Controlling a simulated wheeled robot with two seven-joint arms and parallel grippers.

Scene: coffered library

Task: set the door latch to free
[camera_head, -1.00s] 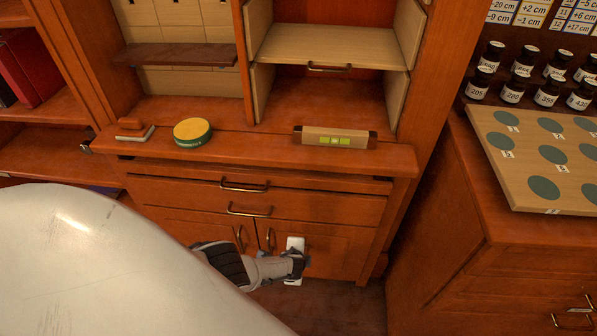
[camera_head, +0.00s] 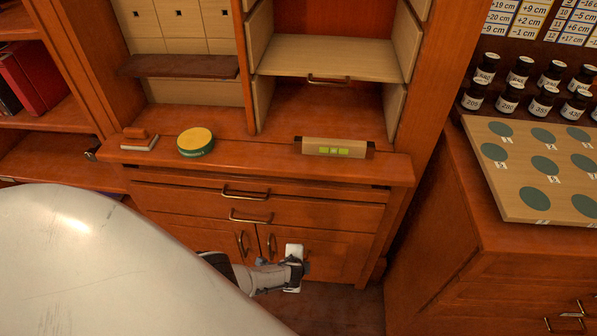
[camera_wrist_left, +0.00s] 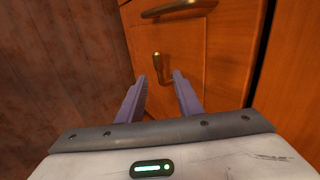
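In the left wrist view a small brass latch piece (camera_wrist_left: 157,67) stands out from an orange-brown wooden cabinet front. My left gripper (camera_wrist_left: 160,77) is open, its two purple-grey fingers apart. The brass piece shows in the gap just beyond the fingertips, and no finger visibly touches it. In the head view my left arm reaches in low at the front of the lower cabinet doors (camera_head: 335,252). There the white gripper body hides part of the right door, and the latch cannot be made out. My right gripper is not in view.
The ledge above the drawers holds a yellow-green tin (camera_head: 196,141) and a level (camera_head: 334,147). A side cabinet (camera_head: 470,240) stands at right.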

